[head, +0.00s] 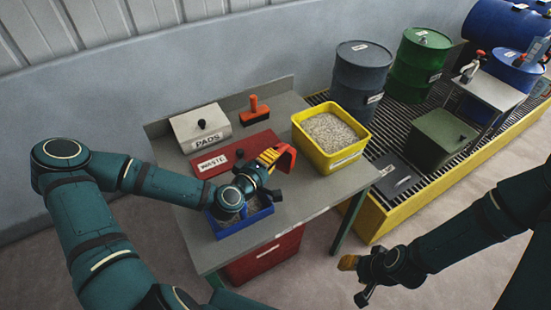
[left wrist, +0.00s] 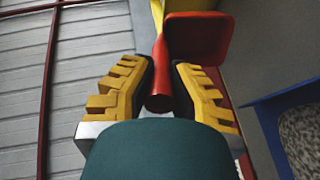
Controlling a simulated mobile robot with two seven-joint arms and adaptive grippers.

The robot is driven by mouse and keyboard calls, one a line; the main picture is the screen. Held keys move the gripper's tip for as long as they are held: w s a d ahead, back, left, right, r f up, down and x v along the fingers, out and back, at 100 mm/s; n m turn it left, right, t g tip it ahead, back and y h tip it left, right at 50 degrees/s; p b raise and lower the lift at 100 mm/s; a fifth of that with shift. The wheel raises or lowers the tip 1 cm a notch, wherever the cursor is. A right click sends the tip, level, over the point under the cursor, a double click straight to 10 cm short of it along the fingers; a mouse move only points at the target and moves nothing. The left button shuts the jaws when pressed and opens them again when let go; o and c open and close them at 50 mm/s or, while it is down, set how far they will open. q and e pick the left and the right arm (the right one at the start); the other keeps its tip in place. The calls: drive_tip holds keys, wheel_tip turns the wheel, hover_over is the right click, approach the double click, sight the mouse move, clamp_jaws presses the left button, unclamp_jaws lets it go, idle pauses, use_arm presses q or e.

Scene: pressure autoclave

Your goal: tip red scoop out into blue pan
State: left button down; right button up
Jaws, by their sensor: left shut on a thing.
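The red scoop (head: 288,157) is held above the table between the blue pan and the yellow tub; it also shows in the left wrist view (left wrist: 198,38). My left gripper (head: 268,158) is shut on its handle, which lies between the yellow finger pads (left wrist: 160,95). I cannot tell whether the scoop holds anything. The blue pan (head: 229,234) sits at the table's front, partly hidden under my left wrist; grey grains show inside it in the left wrist view, where its blue rim (left wrist: 268,130) is at the right. My right gripper (head: 352,279) is off the table, its opening unclear.
A yellow tub (head: 346,153) of pale grains stands right of the scoop. Behind are a PADS box (head: 201,127), a red WASTE lid (head: 232,153) and an orange-handled tool (head: 254,112). A red bin (head: 264,258) is below the table. Drums stand on a yellow-edged grating at right.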

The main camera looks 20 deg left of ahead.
use_arm(q)
drive_tip(key=s+a+r+m+g+h+p, duration=0.5)
drive_tip(key=s+a+r+p, duration=0.5)
drive_tip(key=s+a, duration=0.35)
use_arm(e)
wheel_tip(320, 180, up, 11)
drive_tip(key=w, duration=0.1)
use_arm(q)
wheel_tip(320, 180, down, 6)
drive_tip(key=b, duration=0.3)
drive_tip(key=w+d+r+g+y+b, duration=0.6)
drive_tip(key=w+d+g+y, duration=0.2)
drive_tip(key=w+d+g, duration=0.1)
drive_tip(key=shift+w+d+r+m+g, duration=0.2)
drive_tip(key=shift+w+m+g, duration=0.15)
drive_tip(key=shift+g, duration=0.25)
use_arm(e)
wheel_tip(320, 180, down, 9)
